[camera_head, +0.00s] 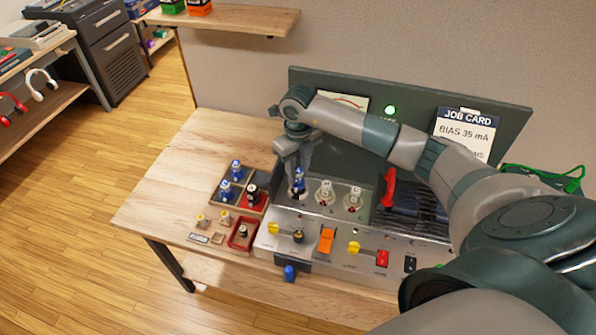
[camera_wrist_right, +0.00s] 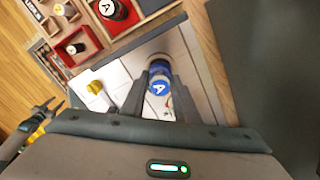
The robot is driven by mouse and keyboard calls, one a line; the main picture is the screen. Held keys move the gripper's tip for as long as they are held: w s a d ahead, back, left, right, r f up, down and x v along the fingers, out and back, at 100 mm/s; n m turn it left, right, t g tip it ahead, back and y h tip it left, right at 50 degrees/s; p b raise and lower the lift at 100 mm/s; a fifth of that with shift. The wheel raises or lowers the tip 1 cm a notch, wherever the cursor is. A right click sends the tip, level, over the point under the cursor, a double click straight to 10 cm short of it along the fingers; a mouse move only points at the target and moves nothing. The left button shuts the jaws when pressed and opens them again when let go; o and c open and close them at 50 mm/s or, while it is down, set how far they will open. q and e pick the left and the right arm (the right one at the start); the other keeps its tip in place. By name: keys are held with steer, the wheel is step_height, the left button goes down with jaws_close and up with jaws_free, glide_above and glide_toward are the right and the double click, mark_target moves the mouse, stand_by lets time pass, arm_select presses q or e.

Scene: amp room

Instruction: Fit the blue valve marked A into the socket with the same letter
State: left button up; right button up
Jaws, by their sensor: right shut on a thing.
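The blue valve (camera_head: 298,181), whose top shows a white letter A in the right wrist view (camera_wrist_right: 158,86), is upright between the fingers of my right gripper (camera_head: 299,165). The gripper is shut on it from above, at the left end of the row of sockets on the metal amp (camera_head: 312,215). A pale socket ring shows just behind the valve in the wrist view. The valve and hand hide the socket's letter, and I cannot tell how deep the valve sits. My left gripper is outside the head view; a small grey-green forked part at the wrist view's left edge may be it.
Two clear glass valves (camera_head: 324,192) (camera_head: 352,198) stand to the right. A wooden tray (camera_head: 214,194) with blue and dark valves is at left, near a small red tray (camera_head: 232,241). Levers and switches line the amp's front; a red-handled lever (camera_head: 389,187) stands at right.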

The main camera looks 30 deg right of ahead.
steer(key=shift+f+b, duration=1.4)
steer(key=shift+f, duration=0.15)
stand_by(1.5)
steer(key=o, duration=1.1)
steer(key=shift+o, duration=0.2)
steer(key=shift+r, duration=0.15)
steer(key=shift+r+b, duration=0.3)
steer(key=shift+r, duration=0.2)
step_height(320, 180, up, 16)
steer(key=b, duration=0.4)
steer(key=shift+s, duration=0.1)
